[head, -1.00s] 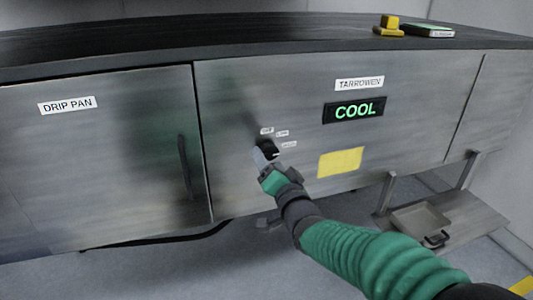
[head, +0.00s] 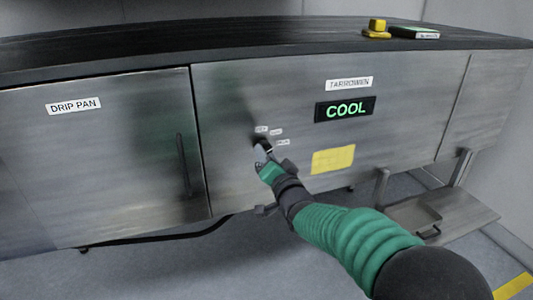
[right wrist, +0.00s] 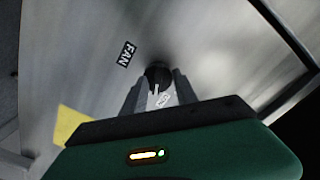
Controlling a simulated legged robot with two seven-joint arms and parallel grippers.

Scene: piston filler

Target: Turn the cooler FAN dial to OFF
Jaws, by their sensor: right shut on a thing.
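The black FAN dial (head: 261,144) sits on the steel front panel, with small white labels around its upper and right side. In the right wrist view the dial (right wrist: 159,74) is round and dark, with a light pointer mark and a black FAN label (right wrist: 126,53) beside it. My right gripper (head: 265,156) is at the dial, its two fingers on either side of it and shut on it. The small labels are too small to read in the head view. My left gripper is not in view.
A green-lit COOL display (head: 345,109) and a yellow note (head: 333,159) are right of the dial. The DRIP PAN door (head: 100,165) with its vertical handle (head: 184,165) is to the left. A tray (head: 414,219) rests on a low shelf at right.

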